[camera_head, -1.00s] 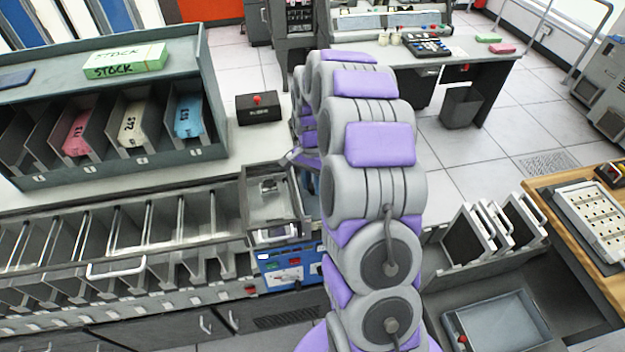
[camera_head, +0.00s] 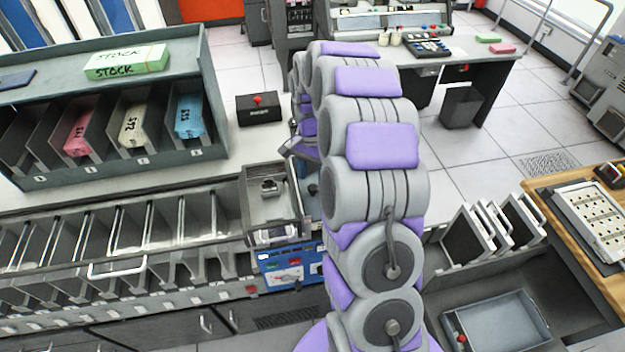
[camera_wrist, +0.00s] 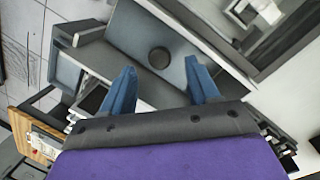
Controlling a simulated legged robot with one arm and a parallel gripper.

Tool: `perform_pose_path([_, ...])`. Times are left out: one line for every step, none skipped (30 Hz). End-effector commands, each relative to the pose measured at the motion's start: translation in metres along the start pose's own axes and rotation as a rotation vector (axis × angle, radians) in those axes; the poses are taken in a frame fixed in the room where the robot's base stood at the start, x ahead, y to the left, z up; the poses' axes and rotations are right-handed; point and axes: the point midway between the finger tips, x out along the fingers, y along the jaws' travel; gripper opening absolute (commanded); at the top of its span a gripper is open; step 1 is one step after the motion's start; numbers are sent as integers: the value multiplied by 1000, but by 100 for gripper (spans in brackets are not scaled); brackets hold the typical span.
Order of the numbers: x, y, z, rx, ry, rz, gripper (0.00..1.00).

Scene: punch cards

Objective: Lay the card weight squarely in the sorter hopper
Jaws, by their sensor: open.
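My gripper (camera_wrist: 158,80) shows in the wrist view with two blue fingers spread apart and nothing between them. Beyond the fingers is a grey surface with a dark round knob (camera_wrist: 159,57). The sorter hopper (camera_head: 251,232) is the open grey metal bin left of my arm in the head view. A small metal block with a raised part (camera_head: 270,187) lies inside it; it looks like the card weight, but I cannot be sure. In the head view my arm mostly hides the gripper and the area right of the hopper.
A row of sorter pockets (camera_head: 120,268) runs left from the hopper. A grey rack (camera_head: 120,176) with coloured card packs stands behind them. A black box with a red button (camera_head: 258,110) is on the white counter. A grey tray (camera_head: 495,330) lies at right.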

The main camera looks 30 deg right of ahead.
Motion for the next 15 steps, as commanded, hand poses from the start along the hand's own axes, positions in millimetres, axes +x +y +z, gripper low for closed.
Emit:
perform_pose_path([-14,-1,-1,1,5,-4,60])
perform_pose_path([-21,-1,-2,1,7,-6,60])
perform_pose_path([-31,-1,-2,1,7,-6,60])
perform_pose_path([-37,-1,-1,1,6,-4,60])
perform_pose_path([-43,-1,-1,1,4,-2,60])
perform_pose_path([-53,-1,-1,1,6,-4,60])
perform_pose_path([-60,-2,-2,1,7,-6,60])
perform_pose_path([-67,-2,-2,1,6,-5,60])
perform_pose_path([-75,-2,-1,1,5,-4,60])
perform_pose_path([-82,-2,-1,0,5,-4,60])
perform_pose_path([-88,-2,-1,0,5,-4,60])
perform_pose_path([-96,-2,-2,0,4,-3,60])
perform_pose_path([-102,-2,-2,0,4,-3,60])
perform_pose_path([-108,-2,-2,0,5,-4,60])
perform_pose_path([-114,-2,-2,0,5,-4,60])
